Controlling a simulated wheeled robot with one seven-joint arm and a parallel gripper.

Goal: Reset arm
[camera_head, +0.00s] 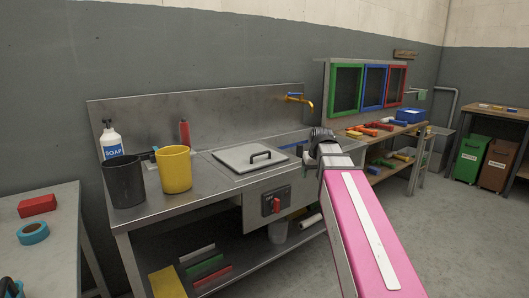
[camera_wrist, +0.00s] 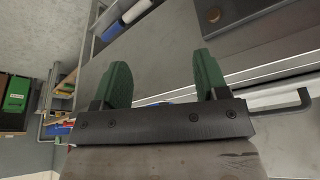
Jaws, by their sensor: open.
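My gripper (camera_wrist: 163,82) shows in the wrist view with its two green fingers spread apart and nothing between them. In the head view my pink arm reaches from the lower right towards the sink counter, and its dark end is near the counter's right part. The fingers are not clearly seen there. The steel counter (camera_head: 205,192) has a square lid with a black handle (camera_head: 250,158) on it. In the wrist view a dark bar handle (camera_wrist: 291,106) is to the right of the fingers.
A black cup (camera_head: 124,182), a yellow cup (camera_head: 174,170) and a soap bottle (camera_head: 111,141) stand on the counter's left. A brass tap (camera_head: 297,98) juts from the back panel. A side table (camera_head: 60,240) is at left. Open floor (camera_head: 445,225) lies to the right.

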